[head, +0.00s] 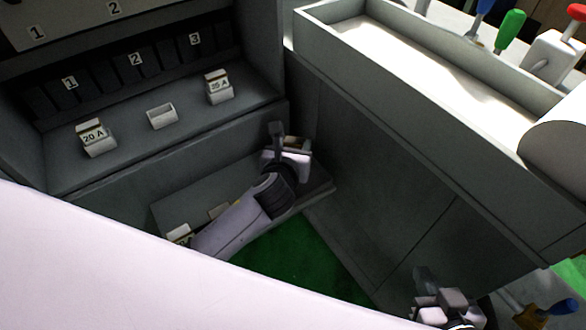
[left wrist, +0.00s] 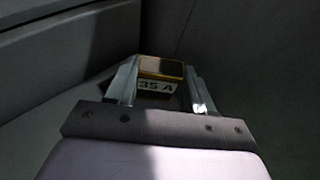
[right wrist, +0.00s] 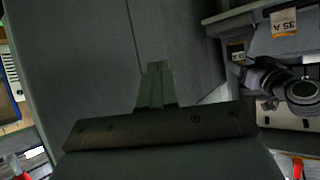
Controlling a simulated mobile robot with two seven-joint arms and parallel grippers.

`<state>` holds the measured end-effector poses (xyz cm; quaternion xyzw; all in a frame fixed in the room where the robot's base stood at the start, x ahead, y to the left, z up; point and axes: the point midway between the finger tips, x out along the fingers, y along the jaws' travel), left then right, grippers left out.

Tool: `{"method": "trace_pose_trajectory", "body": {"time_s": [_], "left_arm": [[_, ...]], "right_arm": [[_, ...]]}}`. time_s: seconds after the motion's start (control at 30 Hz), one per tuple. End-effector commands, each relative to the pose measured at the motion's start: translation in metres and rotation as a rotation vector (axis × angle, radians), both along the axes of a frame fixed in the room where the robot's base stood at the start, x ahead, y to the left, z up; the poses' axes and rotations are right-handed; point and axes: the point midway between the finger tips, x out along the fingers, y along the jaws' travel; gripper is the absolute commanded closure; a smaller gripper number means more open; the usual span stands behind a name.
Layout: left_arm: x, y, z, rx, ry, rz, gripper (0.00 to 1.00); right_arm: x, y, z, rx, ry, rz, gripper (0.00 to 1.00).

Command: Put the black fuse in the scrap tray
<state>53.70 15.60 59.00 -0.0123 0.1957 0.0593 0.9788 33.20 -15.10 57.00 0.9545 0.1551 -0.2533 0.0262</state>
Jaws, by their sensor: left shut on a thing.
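My left gripper (head: 287,148) is shut on a fuse with a dark top, yellowish edges and a "35 A" label; the fuse (left wrist: 160,70) shows between both fingers in the left wrist view. In the head view the gripper mostly hides it, at the right end of a low grey shelf (head: 170,207) under the cabinet ledge. I cannot tell whether it touches the shelf. My right gripper (head: 440,290) is low at the right, its fingers together and empty in the right wrist view (right wrist: 156,85). I cannot tell for certain which container is the scrap tray.
The ledge (head: 75,178) above holds a "20 A" fuse (head: 95,138), an empty white holder (head: 161,116) and another "35 A" fuse (head: 218,88). Pale pieces (head: 180,233) lie on the low shelf. A long raised grey trough (head: 410,110) stands at right. Green floor (head: 300,262) is clear.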

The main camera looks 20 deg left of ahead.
Motion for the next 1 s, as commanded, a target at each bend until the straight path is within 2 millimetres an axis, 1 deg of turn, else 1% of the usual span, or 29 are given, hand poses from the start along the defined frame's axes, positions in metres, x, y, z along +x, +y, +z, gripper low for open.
{"method": "trace_pose_trajectory", "body": {"time_s": [0.03, 0.17, 0.23, 0.3, 0.4, 0.47, 0.73, 0.87, 0.9, 0.93, 0.97, 1.0], "left_arm": [[0.000, 0.000, -0.008, 0.001, -0.001, 0.001, 0.81], [0.000, 0.000, -0.013, 0.001, -0.003, 0.000, 0.81], [0.000, 0.000, -0.020, 0.001, -0.001, 0.000, 0.81], [0.000, 0.000, -0.031, 0.000, 0.001, 0.000, 0.81], [0.000, 0.000, -0.047, -0.001, 0.000, 0.001, 0.81], [0.000, 0.000, -0.053, -0.001, 0.000, 0.001, 0.81], [0.000, 0.000, -0.052, 0.001, -0.003, 0.000, 0.81], [0.000, 0.000, -0.056, 0.002, -0.002, -0.001, 0.81], [0.000, 0.000, -0.055, 0.001, -0.001, 0.001, 0.34], [0.000, 0.000, -0.055, 0.001, -0.001, 0.001, 0.25], [0.000, 0.000, -0.055, 0.001, -0.001, 0.001, 0.22], [0.000, 0.000, -0.055, 0.001, -0.001, 0.001, 0.22]], "right_arm": [[0.001, 0.002, -0.001, 0.003, -0.008, 0.005, 1.00], [0.001, 0.004, 0.001, 0.006, -0.014, 0.010, 1.00], [0.002, 0.006, 0.000, 0.008, -0.020, 0.015, 1.00], [0.003, 0.008, -0.001, 0.011, -0.029, 0.020, 1.00], [0.006, 0.016, -0.004, 0.059, -0.028, 0.028, 1.00], [0.008, 0.019, -0.004, 0.081, -0.027, 0.031, 1.00], [0.008, 0.021, -0.002, 0.093, -0.024, 0.033, 1.00], [0.008, 0.021, -0.002, 0.095, -0.024, 0.033, 1.00], [0.008, 0.021, -0.002, 0.095, -0.024, 0.033, 1.00], [0.008, 0.021, -0.002, 0.095, -0.024, 0.033, 1.00], [0.008, 0.021, -0.002, 0.095, -0.024, 0.033, 1.00], [0.008, 0.021, -0.002, 0.095, -0.024, 0.033, 1.00]]}}
